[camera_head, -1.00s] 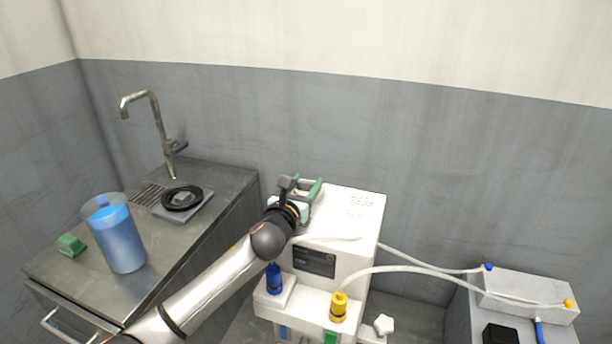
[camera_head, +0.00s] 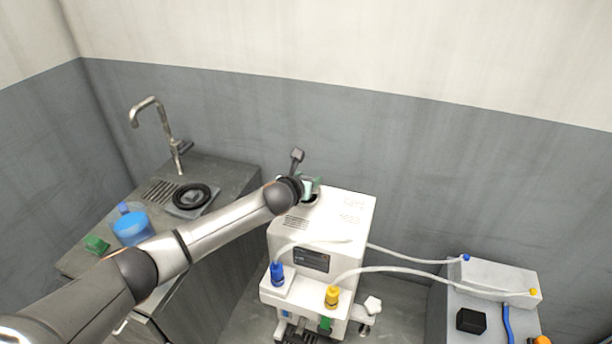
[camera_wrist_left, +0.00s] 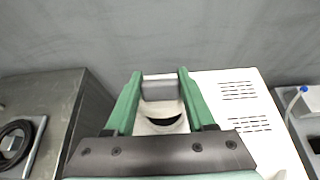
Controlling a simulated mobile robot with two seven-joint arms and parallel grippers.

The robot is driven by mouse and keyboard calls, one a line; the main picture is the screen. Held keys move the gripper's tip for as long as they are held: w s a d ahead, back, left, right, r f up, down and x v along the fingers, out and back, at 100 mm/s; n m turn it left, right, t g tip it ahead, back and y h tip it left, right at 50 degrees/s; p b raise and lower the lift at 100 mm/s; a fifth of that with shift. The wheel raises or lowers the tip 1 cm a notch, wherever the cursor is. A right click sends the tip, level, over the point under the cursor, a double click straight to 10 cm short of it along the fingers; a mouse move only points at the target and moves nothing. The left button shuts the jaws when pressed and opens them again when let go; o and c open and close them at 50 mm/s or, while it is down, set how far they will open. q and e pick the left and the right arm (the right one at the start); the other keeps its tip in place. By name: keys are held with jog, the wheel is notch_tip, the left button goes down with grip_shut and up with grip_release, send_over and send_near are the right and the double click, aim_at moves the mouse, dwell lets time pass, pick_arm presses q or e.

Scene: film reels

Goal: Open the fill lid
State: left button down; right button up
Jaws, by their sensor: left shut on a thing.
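The white machine (camera_head: 345,225) stands in the middle of the head view, with a dark round fill opening (camera_head: 310,197) at the left of its top. My left gripper (camera_head: 311,184) is over this opening. In the left wrist view its green fingers (camera_wrist_left: 161,78) are shut on a grey piece that looks like the fill lid (camera_wrist_left: 160,90). The lid seems raised, and part of the dark opening (camera_wrist_left: 166,124) shows below it. The gripper hides much of the lid in the head view, so its exact angle is hard to tell. My right gripper is in neither view.
A steel counter (camera_head: 225,175) with a tap (camera_head: 165,130), a blue-filled jug (camera_head: 131,230) and a green sponge (camera_head: 96,244) lies left. Blue (camera_head: 277,273) and yellow (camera_head: 332,296) fittings are on the machine's front. Hoses run to a white box (camera_head: 495,278) at right.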

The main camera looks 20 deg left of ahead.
pick_arm(q)
jog(key=shift+w+r+g, duration=0.15)
jog(key=shift+w+g, duration=0.2)
jog(key=shift+g, duration=0.25)
jog(key=shift+c, duration=1.2)
grip_release()
jog(key=shift+r, duration=0.1)
jog(key=v, duration=1.2)
jog(key=shift+r, duration=0.25)
jog(key=shift+s, duration=0.1)
